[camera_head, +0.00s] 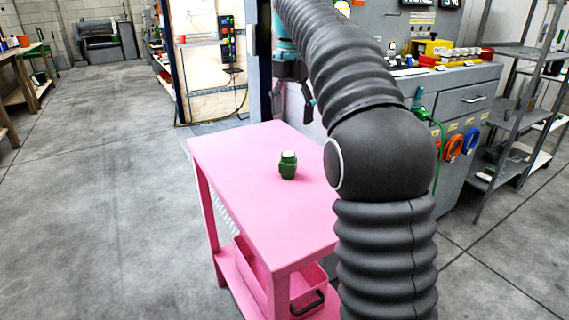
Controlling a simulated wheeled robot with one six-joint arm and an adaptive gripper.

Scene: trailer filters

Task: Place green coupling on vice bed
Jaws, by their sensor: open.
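The green coupling (288,166), with a pale top, stands upright on the pink table (238,165). Nothing touches it. My gripper (300,92) is partly visible beyond the table, behind my dark ribbed arm, above and past the coupling. It is open and apart from the coupling. I cannot make out a vice bed in this view; my arm covers part of the bench behind.
A grey workbench (455,97) with drawers, a yellow box (430,47) and red bins stands at the right. Metal shelves (520,100) are at the far right. A pink bin (305,290) sits on the table's lower shelf. The floor at left is clear.

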